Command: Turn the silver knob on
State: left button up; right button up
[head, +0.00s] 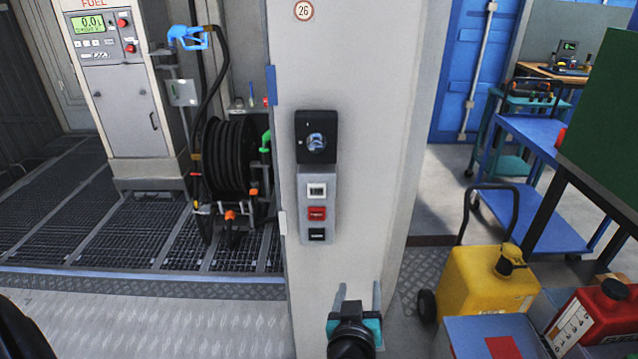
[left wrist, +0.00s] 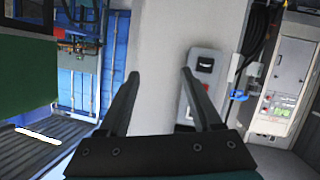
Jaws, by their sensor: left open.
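The silver knob (head: 316,141) sits on a square black plate at the top of a control panel on the pale pillar. Below it on the grey panel (head: 308,179) are a white, a red and a black button. My left gripper (head: 359,291) is open and empty, below and slightly right of the panel, fingers pointing toward the pillar. In the left wrist view, the open fingers (left wrist: 158,74) frame bare pillar, with part of the panel (left wrist: 191,103) beside the right finger. The knob cannot be made out there. My right gripper is not in view.
A yellow can (head: 488,283) and a red can (head: 597,318) stand at lower right. A hose reel (head: 231,160) and a fuel dispenser (head: 127,110) stand left of the pillar (head: 352,60). A blue cart (head: 545,140) stands further back right. The space before the panel looks clear.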

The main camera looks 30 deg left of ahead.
pick_arm(q)
jog(key=s+a+r+n+t+y+p, duration=0.1)
jog(key=s+a+r+n+y, duration=0.2)
jog(key=r, duration=0.8)
jog(key=a+r+n+t+y+p, duration=0.1)
jog(key=a+r+n+y+p, duration=0.3)
jog(key=r, duration=0.6)
jog(key=h+p, duration=0.1)
send_near(316, 148)
jog(key=shift+n+g, duration=0.3)
jog(key=shift+n, duration=0.1)
jog(key=x, duration=0.6)
jog(key=shift+w+a+r, duration=0.15)
jog(key=shift+w+r, duration=0.15)
jog(key=shift+r, duration=0.05)
jog(key=shift+x, duration=0.9)
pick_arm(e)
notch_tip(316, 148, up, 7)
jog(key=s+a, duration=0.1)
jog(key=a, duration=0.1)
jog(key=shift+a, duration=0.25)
pick_arm(q)
jog(key=shift+f, duration=0.1)
jog(key=shift+c, duration=0.2)
grip_shut()
